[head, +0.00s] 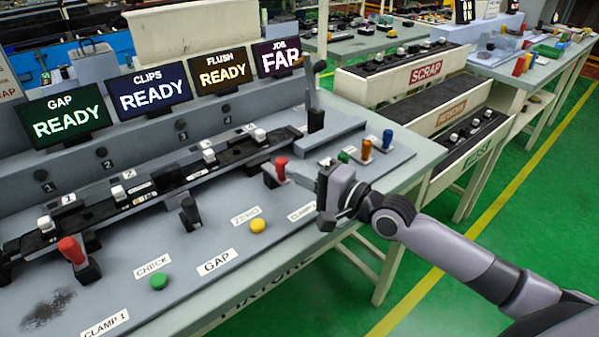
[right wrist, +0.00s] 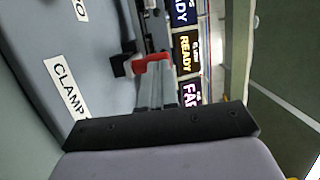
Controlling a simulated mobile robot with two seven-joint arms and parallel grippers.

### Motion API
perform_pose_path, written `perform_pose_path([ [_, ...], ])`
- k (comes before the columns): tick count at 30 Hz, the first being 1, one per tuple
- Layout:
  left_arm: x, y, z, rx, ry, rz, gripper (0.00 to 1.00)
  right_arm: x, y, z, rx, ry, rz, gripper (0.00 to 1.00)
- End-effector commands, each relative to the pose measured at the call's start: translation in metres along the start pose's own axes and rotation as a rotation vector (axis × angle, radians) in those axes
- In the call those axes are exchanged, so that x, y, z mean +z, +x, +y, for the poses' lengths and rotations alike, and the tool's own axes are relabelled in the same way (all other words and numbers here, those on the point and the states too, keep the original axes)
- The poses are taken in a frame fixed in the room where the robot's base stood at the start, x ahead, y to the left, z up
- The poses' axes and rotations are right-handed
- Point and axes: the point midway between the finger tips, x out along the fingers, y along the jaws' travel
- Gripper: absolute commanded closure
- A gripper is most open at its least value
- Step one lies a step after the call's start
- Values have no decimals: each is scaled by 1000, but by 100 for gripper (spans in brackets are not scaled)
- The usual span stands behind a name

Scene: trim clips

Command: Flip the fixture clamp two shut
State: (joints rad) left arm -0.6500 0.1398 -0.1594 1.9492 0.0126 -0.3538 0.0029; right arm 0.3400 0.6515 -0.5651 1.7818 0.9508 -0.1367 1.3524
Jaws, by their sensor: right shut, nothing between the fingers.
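Clamp two is a lever with a red handle (head: 281,168) on a black base (head: 270,179), at the right part of the bench panel behind the partly hidden CLAMP label (head: 301,212). Its handle stands up from the base. My right gripper (head: 323,190) is just right of and in front of it, shut and empty. In the right wrist view the fingers (right wrist: 156,88) point at the red handle (right wrist: 153,58), which shows just past their tips; I cannot tell whether they touch. My left gripper is not in view.
Clamp one's red lever (head: 71,250) stands at the left. Between are a black lever (head: 190,212), a green button (head: 158,281) and a yellow button (head: 258,226). Several coloured knobs (head: 366,149) and a tall black lever (head: 314,98) stand behind my right gripper. Screens line the back.

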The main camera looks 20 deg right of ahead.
Motion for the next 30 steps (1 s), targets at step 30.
perform_pose_path([
  [30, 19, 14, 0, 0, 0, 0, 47, -13, 45, -2, -5, -1, 2, 100],
])
